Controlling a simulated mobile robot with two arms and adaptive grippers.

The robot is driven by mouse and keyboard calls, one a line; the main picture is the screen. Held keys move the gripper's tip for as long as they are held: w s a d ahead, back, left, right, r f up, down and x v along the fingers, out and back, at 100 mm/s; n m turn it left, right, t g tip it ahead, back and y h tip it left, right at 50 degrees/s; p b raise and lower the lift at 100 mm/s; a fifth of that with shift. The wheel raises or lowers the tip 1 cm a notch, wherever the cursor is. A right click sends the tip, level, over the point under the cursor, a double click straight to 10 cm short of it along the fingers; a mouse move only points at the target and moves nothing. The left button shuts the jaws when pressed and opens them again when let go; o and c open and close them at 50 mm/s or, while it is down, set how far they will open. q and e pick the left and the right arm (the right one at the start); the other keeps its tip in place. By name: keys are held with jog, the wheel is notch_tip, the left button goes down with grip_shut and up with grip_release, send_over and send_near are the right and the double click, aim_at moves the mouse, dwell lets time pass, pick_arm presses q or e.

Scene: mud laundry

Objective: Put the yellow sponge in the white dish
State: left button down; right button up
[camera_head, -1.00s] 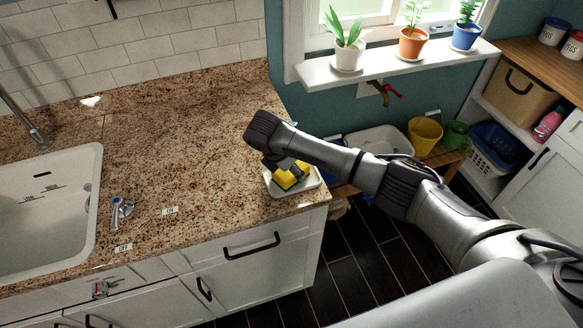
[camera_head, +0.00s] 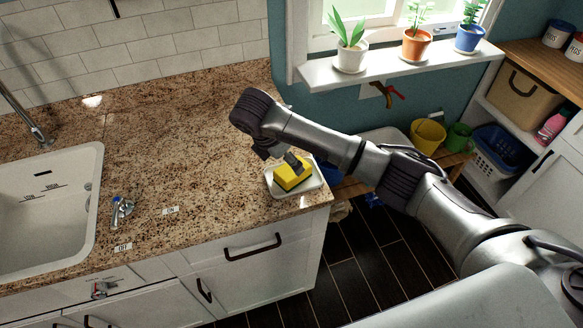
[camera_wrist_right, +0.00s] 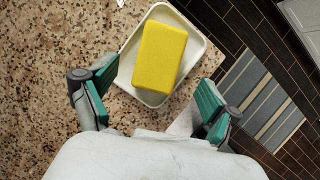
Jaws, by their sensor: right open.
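The yellow sponge (camera_head: 292,176) lies inside the white dish (camera_head: 311,186), near the right front corner of the counter. In the right wrist view the sponge (camera_wrist_right: 160,56) sits slightly turned within the rim of the dish (camera_wrist_right: 200,52). My right gripper (camera_head: 284,160) is above and just behind the dish. In the right wrist view its two green-padded fingers (camera_wrist_right: 152,98) are wide apart with nothing between them, and the sponge is beyond the tips. My left gripper is not in view.
A sink (camera_head: 45,210) with a tap (camera_head: 122,210) is at the left. The granite counter (camera_head: 180,140) between sink and dish is mostly clear. Potted plants stand on the windowsill (camera_head: 400,62). The counter's right edge drops to a dark floor (camera_head: 375,265).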

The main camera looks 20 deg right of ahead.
jog(key=v, duration=0.5)
jog(key=shift+r, duration=0.1)
